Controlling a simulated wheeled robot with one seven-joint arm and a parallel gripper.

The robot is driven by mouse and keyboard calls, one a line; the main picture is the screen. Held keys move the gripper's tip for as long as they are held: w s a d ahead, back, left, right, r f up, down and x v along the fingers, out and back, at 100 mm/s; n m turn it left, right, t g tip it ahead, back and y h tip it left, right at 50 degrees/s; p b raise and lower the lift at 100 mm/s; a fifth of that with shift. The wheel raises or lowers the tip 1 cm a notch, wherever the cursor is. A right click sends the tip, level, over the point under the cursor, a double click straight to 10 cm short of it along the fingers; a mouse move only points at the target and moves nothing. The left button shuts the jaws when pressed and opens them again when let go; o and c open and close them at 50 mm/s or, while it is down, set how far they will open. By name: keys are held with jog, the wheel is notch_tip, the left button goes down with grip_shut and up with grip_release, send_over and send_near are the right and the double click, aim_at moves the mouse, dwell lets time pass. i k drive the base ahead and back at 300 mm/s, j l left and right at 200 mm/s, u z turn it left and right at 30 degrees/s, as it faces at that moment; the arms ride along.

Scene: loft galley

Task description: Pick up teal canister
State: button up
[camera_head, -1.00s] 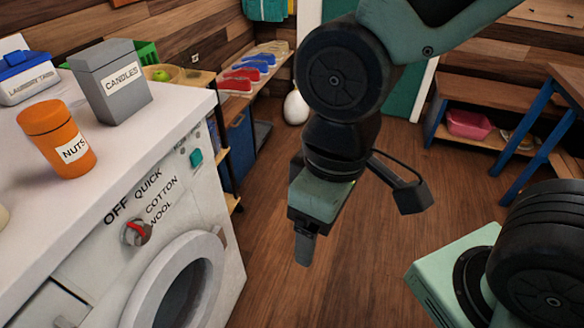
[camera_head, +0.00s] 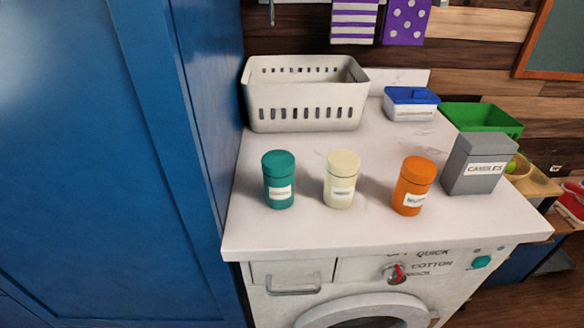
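The teal canister (camera_head: 279,181) stands upright on the white top of the washing machine, near its left front part. It is a short cylinder with a lid and a white label too small to read. A cream canister (camera_head: 341,180) stands to its right, apart from it, and an orange canister (camera_head: 412,187) farther right. My gripper is not in view now.
A tall blue cabinet (camera_head: 120,150) rises along the left side of the worktop (camera_head: 310,232). A white basket (camera_head: 305,104) stands behind the teal canister. A grey candles box (camera_head: 477,165), a blue-lidded tub (camera_head: 411,103) and a green crate (camera_head: 482,118) are to the right. The front strip of worktop is clear.

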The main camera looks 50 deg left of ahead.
aim_at(279, 167)
jog(key=u, duration=1.7)
jog(key=j+z, duration=0.35)
jog(key=j, duration=0.3)
jog(key=j+z, duration=0.35)
jog(key=j, duration=0.3)
